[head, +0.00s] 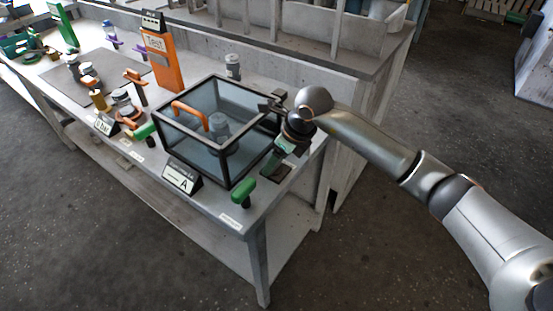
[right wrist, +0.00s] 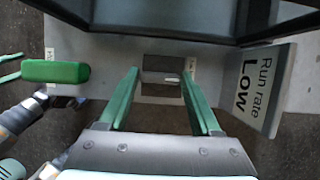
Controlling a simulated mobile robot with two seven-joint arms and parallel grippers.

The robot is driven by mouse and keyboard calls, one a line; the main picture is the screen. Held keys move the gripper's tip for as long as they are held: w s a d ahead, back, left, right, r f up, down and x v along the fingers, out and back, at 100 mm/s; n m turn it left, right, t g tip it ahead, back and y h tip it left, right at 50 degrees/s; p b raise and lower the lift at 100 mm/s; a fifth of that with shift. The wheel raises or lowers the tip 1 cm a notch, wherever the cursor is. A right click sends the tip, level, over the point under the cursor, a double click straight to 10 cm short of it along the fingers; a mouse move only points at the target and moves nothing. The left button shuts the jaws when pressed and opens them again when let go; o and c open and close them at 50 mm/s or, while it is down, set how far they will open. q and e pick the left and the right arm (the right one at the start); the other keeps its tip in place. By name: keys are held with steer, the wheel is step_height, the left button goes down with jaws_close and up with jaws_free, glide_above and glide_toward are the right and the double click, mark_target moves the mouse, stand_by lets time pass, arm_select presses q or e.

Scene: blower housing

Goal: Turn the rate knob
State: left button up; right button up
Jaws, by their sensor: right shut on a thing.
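The rate knob (right wrist: 160,78), a dark grey block with a small white mark, sits between the fingertips of my right gripper (right wrist: 160,90) in the right wrist view. The gripper is shut on it, one green finger on each side. In the head view my right gripper (head: 281,158) reaches down at the right end of the bench, beside the glass-walled box, and mostly hides the knob. A sign reading "Run rate LOW" (right wrist: 255,88) stands right of the knob in the right wrist view. Two green prongs at that view's left edge may be my left gripper; their state is unclear.
The dark-framed glass box (head: 185,145) with an orange handle (head: 188,112) stands close beside the gripper. Several parts and an orange Test stand (head: 163,62) fill the bench leftward.

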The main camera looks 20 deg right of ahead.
arm_select(q)
steer(key=shift+f, duration=0.1)
arm_select(e)
steer(key=shift+d+n+b, duration=0.1)
steer(key=shift+n+b, duration=0.3)
steer(key=shift+n, duration=0.2)
steer(key=shift+w+f+n+g+y+b, duration=0.1)
steer(key=shift+n+g+y+b, duration=0.45)
steer(key=shift+n, duration=0.55)
steer(key=n+g+b, duration=0.1)
steer(key=n, duration=0.2)
steer(key=shift+w+y+b, duration=0.1)
steer(key=shift+y+b, duration=0.15)
steer(key=shift+b, duration=0.15)
steer(key=shift+n+g+b, duration=0.25)
steer(key=shift+n+b, duration=0.1)
steer(key=shift+n, duration=0.55)
arm_select(q)
steer(key=shift+w+d+f, duration=0.1)
steer(key=shift+d+f, duration=0.2)
steer(key=shift+f, duration=0.4)
steer(key=shift+d+f, duration=0.3)
steer(key=shift+f, duration=0.4)
arm_select(e)
steer(key=shift+n, duration=0.5)
steer(key=shift+g, duration=0.3)
arm_select(q)
steer(key=shift+w+f, duration=0.1)
arm_select(e)
steer(key=o, duration=1.4)
